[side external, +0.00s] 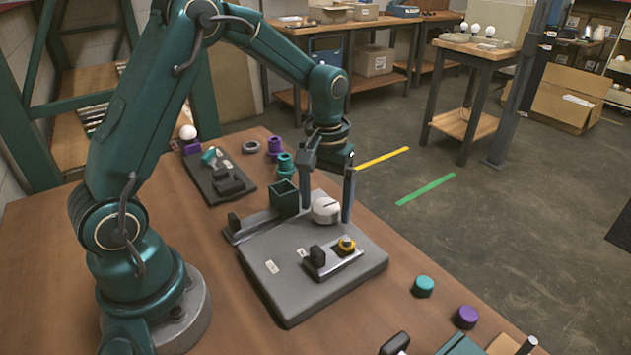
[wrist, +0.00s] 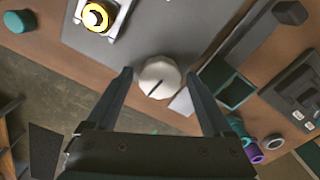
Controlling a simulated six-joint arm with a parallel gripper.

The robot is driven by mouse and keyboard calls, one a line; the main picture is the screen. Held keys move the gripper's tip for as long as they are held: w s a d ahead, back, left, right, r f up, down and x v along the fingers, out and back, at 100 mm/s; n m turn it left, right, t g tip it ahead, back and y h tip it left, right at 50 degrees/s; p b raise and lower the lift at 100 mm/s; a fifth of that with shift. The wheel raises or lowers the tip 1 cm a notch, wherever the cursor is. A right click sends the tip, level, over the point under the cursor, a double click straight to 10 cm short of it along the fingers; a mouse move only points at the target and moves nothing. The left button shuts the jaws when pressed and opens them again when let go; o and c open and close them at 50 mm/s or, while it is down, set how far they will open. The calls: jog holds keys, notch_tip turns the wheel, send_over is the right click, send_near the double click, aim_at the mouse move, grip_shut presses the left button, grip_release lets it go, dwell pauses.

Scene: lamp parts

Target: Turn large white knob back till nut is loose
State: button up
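The large white knob (side external: 325,210) sits on the grey base plate (side external: 345,272), near its back right edge. In the wrist view the white knob (wrist: 159,78) shows a dark line across its top. My gripper (side external: 328,214) points down over the knob with its fingers apart. In the wrist view the fingertips of my gripper (wrist: 158,82) stand on either side of the knob, with gaps showing between them and it. A yellow ring-shaped part (side external: 346,244), perhaps the nut, sits in a small metal holder at the plate's front; it also shows in the wrist view (wrist: 95,17).
A green square box (side external: 284,198) stands close to the left of the knob. A dark fixture plate (side external: 218,180) and teal and purple parts lie behind. A teal cap (side external: 423,286) and a purple cap (side external: 466,317) lie right of the plate.

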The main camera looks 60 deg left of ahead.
aim_at(326, 207)
jog(key=shift+r, duration=0.1)
jog(key=shift+r, duration=2.5)
jog(key=shift+d+r, duration=0.1)
jog(key=shift+r, duration=0.1)
jog(key=s+d+r+m+t, duration=0.2)
jog(key=s+d+r+t, duration=0.3)
jog(key=r, duration=0.4)
jog(key=s+f+m, duration=0.3)
jog(key=s, duration=0.7)
jog(key=shift+t, duration=0.3)
